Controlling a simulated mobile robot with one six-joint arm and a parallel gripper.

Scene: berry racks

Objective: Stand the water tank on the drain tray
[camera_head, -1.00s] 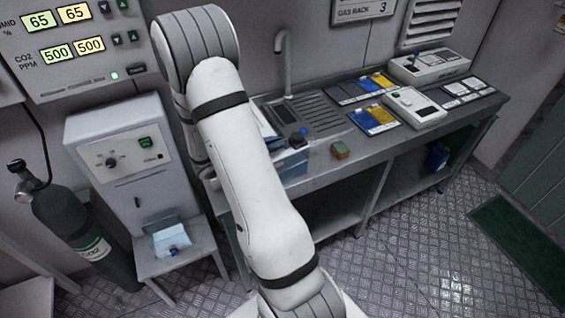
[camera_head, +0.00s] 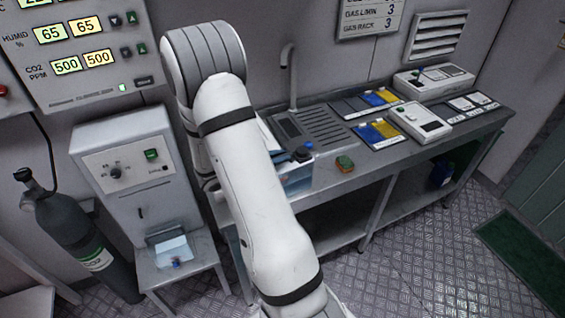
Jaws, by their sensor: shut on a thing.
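The water tank (camera_head: 297,181), a clear bluish box, shows at the front left edge of the bench, just right of my arm. A blue cap (camera_head: 309,145) shows at its top. My gripper (camera_head: 302,154) is mostly hidden behind my white arm; a dark part of it shows at the top of the tank, shut on it. The tank looks upright, but its left part is hidden, and I cannot tell whether it touches the bench. The grey ribbed drain tray (camera_head: 326,129) lies behind it on the bench, with its visible ribbed part bare.
A bent spout (camera_head: 292,75) rises behind the drain tray. Blue and yellow packets (camera_head: 378,132) and a white device (camera_head: 420,122) lie farther right. A clear container (camera_head: 172,248) sits on a stand at left.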

